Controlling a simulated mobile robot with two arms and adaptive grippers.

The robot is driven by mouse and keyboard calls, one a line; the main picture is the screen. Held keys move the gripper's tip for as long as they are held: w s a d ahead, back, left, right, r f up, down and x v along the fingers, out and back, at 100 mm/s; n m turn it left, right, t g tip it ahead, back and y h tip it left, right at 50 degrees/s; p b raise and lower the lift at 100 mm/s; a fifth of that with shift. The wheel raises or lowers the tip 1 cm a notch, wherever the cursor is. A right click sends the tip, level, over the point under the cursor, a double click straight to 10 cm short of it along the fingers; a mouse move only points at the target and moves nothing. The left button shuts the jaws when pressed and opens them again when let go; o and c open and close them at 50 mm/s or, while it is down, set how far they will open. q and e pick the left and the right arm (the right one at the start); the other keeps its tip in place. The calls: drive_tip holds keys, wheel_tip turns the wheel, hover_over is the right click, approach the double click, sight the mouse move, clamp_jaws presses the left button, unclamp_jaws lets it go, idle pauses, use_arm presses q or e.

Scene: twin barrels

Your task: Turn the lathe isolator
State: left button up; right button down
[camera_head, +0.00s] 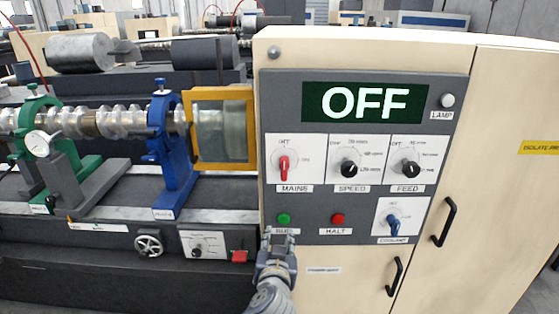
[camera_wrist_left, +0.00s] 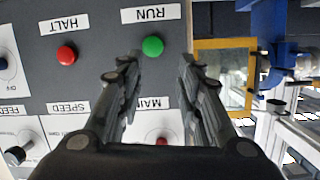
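The lathe control panel (camera_head: 364,120) is dark grey and set in a cream cabinet. Its red MAINS knob (camera_head: 284,166) stands upright under the OFF mark. In the left wrist view, which is upside down, the MAINS knob (camera_wrist_left: 161,141) shows only in part between my fingers. The display (camera_head: 365,103) reads OFF. My left gripper (camera_head: 279,238) is just below the green RUN button (camera_head: 284,219), under the MAINS knob. In the left wrist view its two fingers (camera_wrist_left: 158,65) are apart with nothing between them. My right gripper is not in view.
Beside the MAINS knob are the black SPEED knob (camera_head: 349,169) and FEED knob (camera_head: 411,169). The red HALT button (camera_head: 337,219) and blue COOLANT knob (camera_head: 393,225) sit below. Door handles (camera_head: 444,222) stick out at right. A yellow-framed guard (camera_head: 188,130) stands left of the cabinet.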

sight(284, 169)
use_arm(q)
wheel_tip(284, 169, up, 17)
drive_tip(key=s+d+n+t+p, duration=0.1)
drive_tip(key=s+n+t, duration=0.1)
drive_tip(key=t, duration=0.1)
drive_tip(key=w+p, duration=0.1)
drive_tip(key=w, duration=0.1)
drive_tip(key=w+p, duration=0.1)
drive_tip(key=w, duration=0.2)
drive_tip(key=w+p, duration=0.2)
drive_tip(key=w, duration=0.1)
drive_tip(key=shift+w+d+f, duration=0.1)
drive_tip(key=shift+w+d, duration=0.15)
drive_tip(key=shift+w+f+p, duration=0.15)
drive_tip(key=shift+w+p, duration=0.25)
drive_tip(key=shift+w, duration=0.55)
clamp_jaws()
